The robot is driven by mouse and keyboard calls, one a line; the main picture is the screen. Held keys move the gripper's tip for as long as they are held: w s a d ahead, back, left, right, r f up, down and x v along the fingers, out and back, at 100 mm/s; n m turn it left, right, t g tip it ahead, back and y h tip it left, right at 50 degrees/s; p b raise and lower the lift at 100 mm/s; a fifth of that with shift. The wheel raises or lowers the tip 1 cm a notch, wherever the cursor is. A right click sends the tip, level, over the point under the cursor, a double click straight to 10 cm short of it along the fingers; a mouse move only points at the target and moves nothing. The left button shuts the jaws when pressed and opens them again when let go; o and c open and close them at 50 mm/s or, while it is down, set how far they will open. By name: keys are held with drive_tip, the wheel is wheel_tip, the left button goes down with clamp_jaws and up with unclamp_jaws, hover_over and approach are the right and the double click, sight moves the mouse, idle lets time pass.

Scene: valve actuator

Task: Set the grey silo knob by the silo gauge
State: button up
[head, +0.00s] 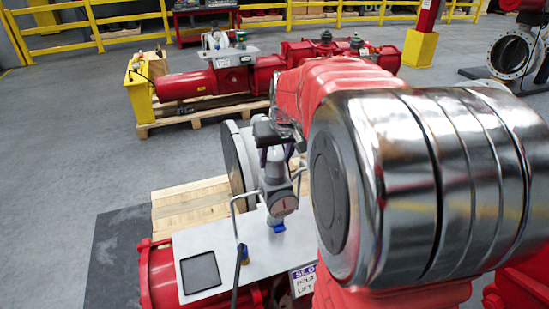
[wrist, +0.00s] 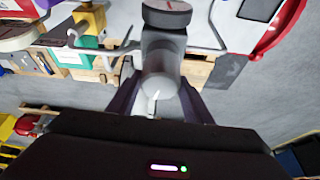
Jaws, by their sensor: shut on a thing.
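The grey silo knob (head: 274,166) sits above the round silo gauge (head: 284,205) on a pale plate. In the wrist view the knob (wrist: 161,62) is a grey cylinder in the middle, with the dark rim of the gauge (wrist: 167,16) at the top edge. My gripper (wrist: 160,84) is shut on the knob, one dark purple finger on each side. In the head view my gripper (head: 276,151) comes down on the knob from above. The gauge face shows in the head view, but its reading is too small to tell.
The pale plate (head: 212,242) carries a dark square panel, bent metal tubing and a sign (head: 303,279) reading "SILO". A wooden pallet (head: 180,213) lies behind. A red actuator (head: 205,82) stands further back before yellow railings. My arm covers the right side.

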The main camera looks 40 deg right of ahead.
idle(0.4)
drive_tip(key=o, duration=1.1)
drive_tip(key=shift+c, duration=0.2)
drive_tip(key=v, duration=1.3)
drive_tip(key=shift+s+r, duration=0.15)
drive_tip(key=shift+r, duration=0.15)
